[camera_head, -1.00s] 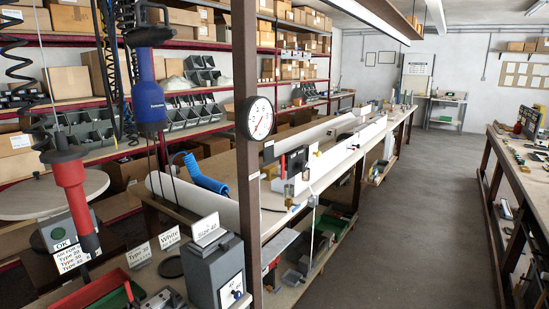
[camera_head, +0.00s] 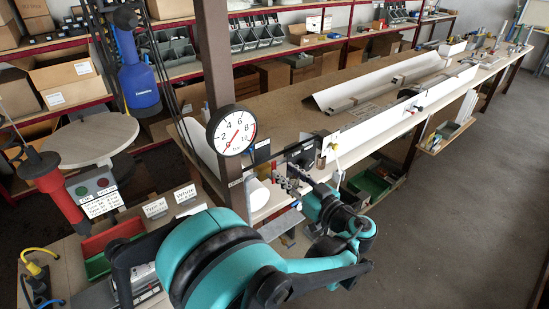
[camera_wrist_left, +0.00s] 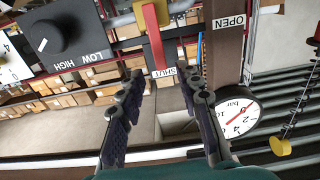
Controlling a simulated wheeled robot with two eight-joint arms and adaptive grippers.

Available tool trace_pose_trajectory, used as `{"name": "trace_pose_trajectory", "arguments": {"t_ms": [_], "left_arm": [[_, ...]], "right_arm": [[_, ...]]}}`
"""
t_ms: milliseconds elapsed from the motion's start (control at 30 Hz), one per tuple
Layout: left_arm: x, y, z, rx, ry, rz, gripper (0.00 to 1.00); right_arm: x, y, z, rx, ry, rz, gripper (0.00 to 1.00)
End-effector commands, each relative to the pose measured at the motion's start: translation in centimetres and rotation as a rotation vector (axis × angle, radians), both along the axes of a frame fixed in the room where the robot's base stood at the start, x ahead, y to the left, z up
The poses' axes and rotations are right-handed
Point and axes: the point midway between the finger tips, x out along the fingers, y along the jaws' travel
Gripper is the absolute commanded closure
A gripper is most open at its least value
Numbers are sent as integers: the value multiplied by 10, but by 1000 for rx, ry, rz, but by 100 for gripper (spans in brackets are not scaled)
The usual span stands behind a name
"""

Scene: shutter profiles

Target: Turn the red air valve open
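The red valve lever (camera_wrist_left: 157,50) shows in the left wrist view, with a yellow part (camera_wrist_left: 151,14) at its top end. It points down the picture towards the SHUT label (camera_wrist_left: 165,72); the OPEN label (camera_wrist_left: 228,22) is to its right. My left gripper (camera_wrist_left: 162,84) is open, with one dark finger on each side below the lever's lower end. Nothing is between the fingers. In the head view the left gripper (camera_head: 299,176) is by the post, right of the gauge; the valve is too small there to tell. My right gripper is not in view.
The round pressure gauge (camera_head: 232,130) is on the post (camera_head: 216,60); its needle points lower left. A black HIGH/LOW knob (camera_wrist_left: 58,32) is left of the lever. The long bench (camera_head: 300,100) runs behind. Open grey floor (camera_head: 450,220) lies to the right.

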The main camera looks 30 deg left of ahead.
Motion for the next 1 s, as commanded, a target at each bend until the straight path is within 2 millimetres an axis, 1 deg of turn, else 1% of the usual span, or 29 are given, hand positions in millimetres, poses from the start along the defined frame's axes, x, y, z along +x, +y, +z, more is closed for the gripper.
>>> {"name": "trace_pose_trajectory", "arguments": {"t_ms": [33,100,300,433,700,767,800,833,1000], "left_arm": [[2,10,-1,-1,1,4,66],[7,21,-1,0,2,5,66],[19,46,-1,-1,4,2,66],[22,54,-1,-2,4,1,66],[23,55,0,-2,4,-1,66],[23,55,0,-2,4,-1,81],[23,55,0,-2,4,-1,92],[23,55,0,-2,4,-1,100],[23,55,0,-1,5,-1,100]], "right_arm": [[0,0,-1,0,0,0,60],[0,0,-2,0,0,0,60],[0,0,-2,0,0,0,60],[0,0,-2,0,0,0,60],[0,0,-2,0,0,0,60],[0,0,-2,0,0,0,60],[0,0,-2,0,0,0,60],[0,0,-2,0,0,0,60],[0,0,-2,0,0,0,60]]}}
